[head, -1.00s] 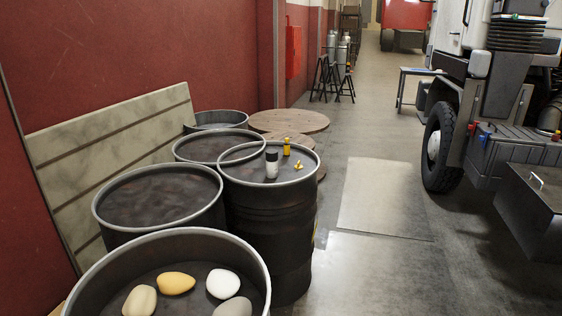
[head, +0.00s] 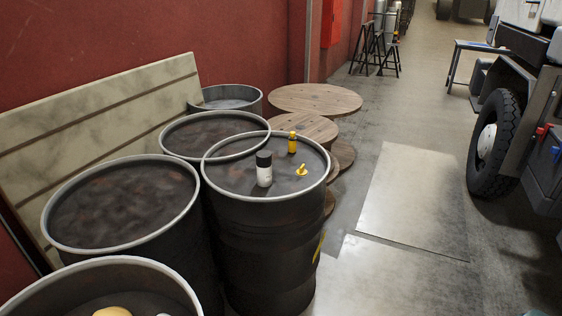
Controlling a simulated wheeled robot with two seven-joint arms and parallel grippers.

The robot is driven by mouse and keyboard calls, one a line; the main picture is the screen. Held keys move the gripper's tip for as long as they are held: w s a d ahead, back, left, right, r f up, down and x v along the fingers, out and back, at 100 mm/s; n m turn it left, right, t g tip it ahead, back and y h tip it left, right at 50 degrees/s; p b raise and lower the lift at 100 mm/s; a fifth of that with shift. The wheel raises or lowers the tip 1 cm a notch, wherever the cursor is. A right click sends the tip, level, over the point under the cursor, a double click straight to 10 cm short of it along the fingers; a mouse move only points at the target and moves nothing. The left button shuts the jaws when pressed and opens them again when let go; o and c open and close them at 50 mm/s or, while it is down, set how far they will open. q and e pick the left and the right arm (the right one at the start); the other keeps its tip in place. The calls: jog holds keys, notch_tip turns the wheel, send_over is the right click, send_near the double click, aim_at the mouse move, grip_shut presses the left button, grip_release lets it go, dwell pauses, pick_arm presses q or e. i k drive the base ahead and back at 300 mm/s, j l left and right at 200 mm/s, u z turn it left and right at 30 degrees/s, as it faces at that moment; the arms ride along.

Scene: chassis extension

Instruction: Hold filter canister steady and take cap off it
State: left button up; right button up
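A white canister (head: 264,176) with a black cap (head: 264,158) stands upright on top of a black drum (head: 262,215); it looks like the filter canister. The cap sits on the canister's top end. A small yellow bottle (head: 292,143) stands behind it to the right, and a small yellow fitting (head: 301,170) lies to its right on the same drum top. Neither of my grippers is in view.
Wooden spools (head: 315,98) lie behind. A tan panel (head: 100,110) leans on the red wall.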

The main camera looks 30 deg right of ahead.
aim_at(265, 174)
jog(key=i+l, duration=0.15)
jog(key=l, duration=0.2)
jog(key=i+l, duration=0.1)
jog(key=l, duration=0.3)
jog(key=i+l, duration=0.15)
jog(key=l, duration=0.2)
jog(key=i+l, duration=0.1)
jog(key=l, duration=0.3)
jog(key=i+l, duration=0.15)
jog(key=l, duration=0.2)
jog(key=i+l, duration=0.1)
jog(key=l, duration=0.3)
